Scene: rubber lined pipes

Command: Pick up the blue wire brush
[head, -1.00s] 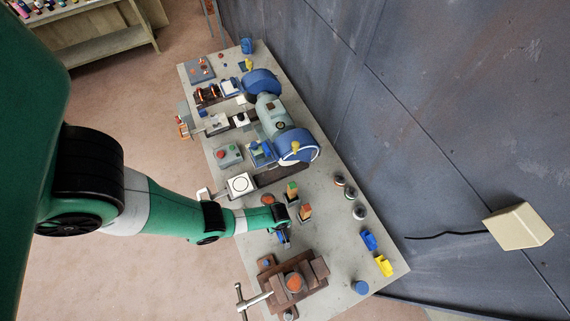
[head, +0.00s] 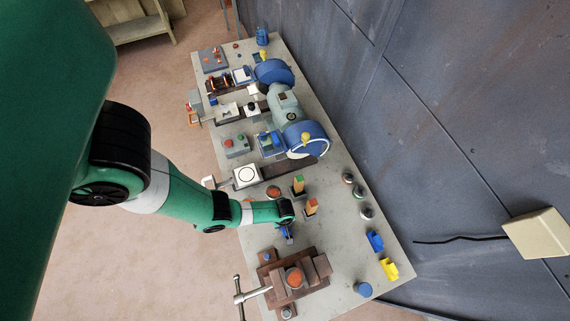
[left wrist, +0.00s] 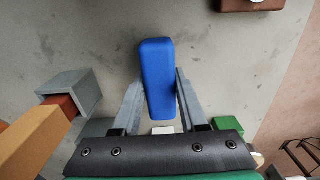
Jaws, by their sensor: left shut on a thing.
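The blue wire brush (left wrist: 158,78) shows as a rounded blue block in the left wrist view. It stands between the two grey fingers of my left gripper (left wrist: 154,88), which are shut on its sides. In the head view my left gripper (head: 287,234) is over the near part of the grey workbench (head: 345,240), just beyond the brown vise. Only a small bit of blue shows there between the fingers. The brush's bristles are hidden, and I cannot tell if it touches the bench. My right gripper is not in view.
The brown vise (head: 318,268) stands close on the near side. A bench grinder (head: 300,138) sits farther back. Blue (head: 375,240) and yellow (head: 389,269) pieces lie to the right, near the wall.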

